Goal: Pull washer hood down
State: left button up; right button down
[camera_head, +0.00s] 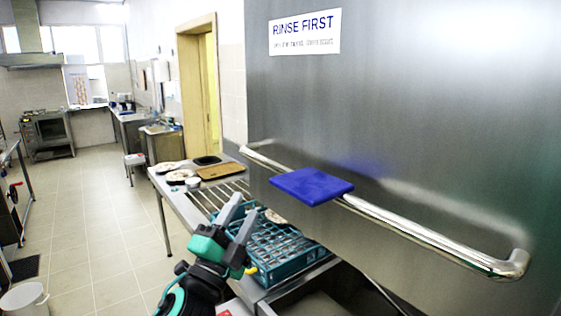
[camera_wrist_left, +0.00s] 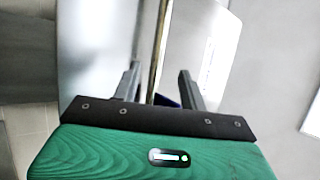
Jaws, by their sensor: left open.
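The washer hood (camera_head: 420,110) is a large brushed-steel panel filling the right of the head view, with a "RINSE FIRST" sign. Its long chrome handle (camera_head: 420,232) runs across the lower front. A flat blue piece (camera_head: 311,186) sits at the handle, covering part of it. My left gripper (camera_head: 246,203) is open and empty, left of the blue piece and below the handle's left part. In the left wrist view, a thin bar that looks like the handle (camera_wrist_left: 158,50) lines up between the open fingers (camera_wrist_left: 158,85); contact cannot be told. My right gripper is not in view.
A teal dish rack (camera_head: 285,255) stands under the hood, close to my left gripper. A steel table (camera_head: 178,200) behind it holds plates and a brown tray (camera_head: 220,171). The tiled floor (camera_head: 100,210) at left is mostly clear, with a white bin (camera_head: 25,300) at the corner.

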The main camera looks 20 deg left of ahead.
aim_at(266, 166)
pick_arm(q)
jog(key=p+x, duration=0.5)
jog(key=x, duration=0.7)
jog(key=shift+w+a+r+p, duration=0.1)
jog(key=shift+r+p, duration=0.05)
jog(key=shift+p, duration=0.2)
jog(key=shift+w+r, duration=0.1)
jog(key=shift+w, duration=0.4)
grip_shut()
